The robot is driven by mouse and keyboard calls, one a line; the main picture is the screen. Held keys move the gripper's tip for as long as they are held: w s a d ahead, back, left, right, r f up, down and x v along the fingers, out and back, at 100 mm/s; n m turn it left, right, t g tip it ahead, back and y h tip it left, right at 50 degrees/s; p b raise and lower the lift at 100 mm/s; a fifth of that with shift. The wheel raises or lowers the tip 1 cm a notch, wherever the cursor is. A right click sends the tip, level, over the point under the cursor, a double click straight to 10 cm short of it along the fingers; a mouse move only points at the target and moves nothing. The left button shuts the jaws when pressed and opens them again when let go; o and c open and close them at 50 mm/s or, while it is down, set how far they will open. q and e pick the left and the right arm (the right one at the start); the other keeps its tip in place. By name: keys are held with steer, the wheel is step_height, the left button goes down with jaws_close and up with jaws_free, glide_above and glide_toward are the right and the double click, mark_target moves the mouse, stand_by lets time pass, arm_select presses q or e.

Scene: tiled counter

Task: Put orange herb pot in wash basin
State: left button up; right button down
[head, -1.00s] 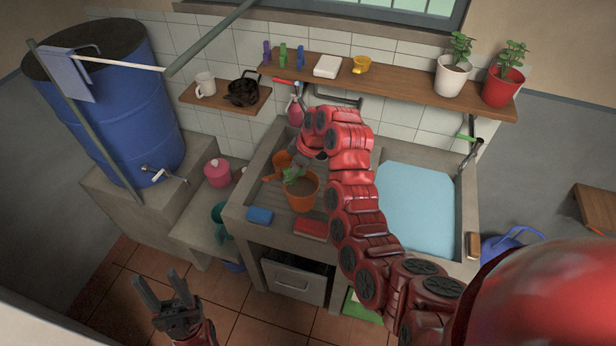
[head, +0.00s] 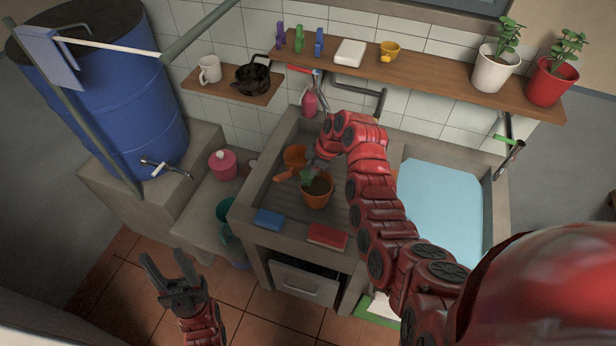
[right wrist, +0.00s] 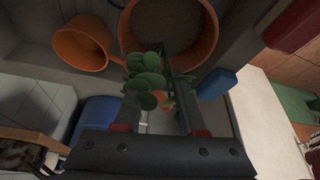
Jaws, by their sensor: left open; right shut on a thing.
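The orange herb pot (head: 317,193) stands upright, or very nearly so, over the ribbed left part of the sink counter; I cannot tell whether it touches the surface. My right gripper (head: 315,168) comes down over it and is shut on its green plant. In the right wrist view the leaves (right wrist: 148,82) sit between the fingers (right wrist: 160,112), with the pot's rim (right wrist: 215,30) just beyond. The wash basin (head: 440,212), filled with light blue water, is to the right, partly behind my right arm. My left gripper (head: 172,273) is open and empty above the floor at lower left.
An orange dipper (head: 294,157) lies just behind the pot. A blue sponge (head: 268,220) and a red block (head: 327,236) lie at the counter's front edge. A wooden shelf (head: 430,80) with potted plants runs above. A pink bottle (head: 309,101) stands behind.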

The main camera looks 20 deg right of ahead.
mark_target(317, 183)
step_height(317, 183, down, 2)
steer(key=shift+s+f+p, duration=0.1)
steer(key=shift+f+p, duration=0.15)
steer(key=shift+p, duration=0.4)
steer(key=shift+f, duration=0.35)
steer(key=shift+f+b, duration=0.1)
steer(key=shift+b, duration=0.2)
steer(key=shift+c, duration=2.4)
jaws_free()
